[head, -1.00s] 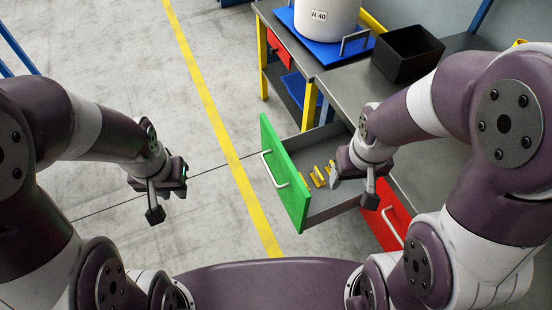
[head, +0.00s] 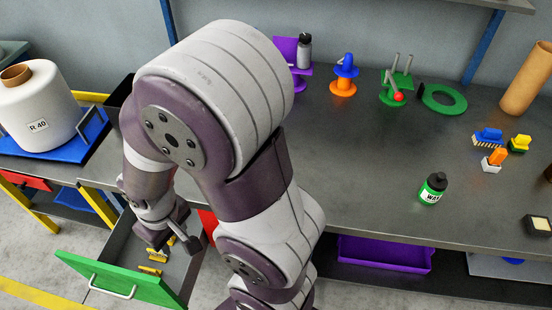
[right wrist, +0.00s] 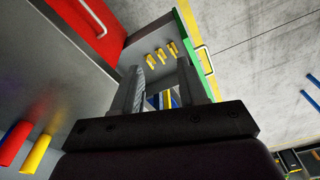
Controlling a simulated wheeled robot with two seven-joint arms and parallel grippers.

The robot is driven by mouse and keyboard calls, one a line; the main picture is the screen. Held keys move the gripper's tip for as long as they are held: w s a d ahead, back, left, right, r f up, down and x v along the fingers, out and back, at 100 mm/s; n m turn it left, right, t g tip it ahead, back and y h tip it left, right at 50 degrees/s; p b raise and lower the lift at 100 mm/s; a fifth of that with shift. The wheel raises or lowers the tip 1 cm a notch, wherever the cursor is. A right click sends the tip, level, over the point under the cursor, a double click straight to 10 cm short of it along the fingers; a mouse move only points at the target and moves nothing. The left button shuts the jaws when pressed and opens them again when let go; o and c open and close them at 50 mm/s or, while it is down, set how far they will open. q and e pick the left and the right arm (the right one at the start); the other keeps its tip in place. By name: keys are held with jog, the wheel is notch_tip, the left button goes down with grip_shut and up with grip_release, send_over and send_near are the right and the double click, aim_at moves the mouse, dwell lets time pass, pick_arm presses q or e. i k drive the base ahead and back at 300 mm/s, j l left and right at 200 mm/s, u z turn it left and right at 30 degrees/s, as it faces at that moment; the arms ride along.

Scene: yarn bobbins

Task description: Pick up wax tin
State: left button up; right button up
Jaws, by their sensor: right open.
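A small green container with a black cap and a label that seems to read "WAX" (head: 433,188) stands upright on the grey workbench, right of centre in the head view. My right gripper (head: 168,236) is far to the left of it, low over the open green-fronted drawer. In the right wrist view my right gripper (right wrist: 160,92) has its two fingers apart with nothing held between them. The wax container does not show in that view. My left gripper is out of view.
The open drawer (head: 118,278) holds several small yellow pieces (head: 152,268). The workbench (head: 365,190) is clear left of the wax container. A blue brush (head: 488,136), a yellow-topped item (head: 520,143) and an orange-topped item (head: 495,158) stand to its right.

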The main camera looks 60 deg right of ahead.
aim_at(427, 196)
jog(key=z, duration=3.4)
jog(key=i+l+u, duration=0.15)
jog(key=u, duration=0.3)
jog(key=l+u, duration=0.25)
jog(key=u, duration=0.15)
jog(key=i+l+u, duration=0.1)
jog(key=l, duration=0.6)
jog(key=i+l+u, duration=0.15)
jog(key=l, duration=0.55)
jog(key=i+l+u, duration=0.1)
jog(key=l, duration=0.65)
jog(key=i+l+u, duration=0.15)
jog(key=l, duration=0.6)
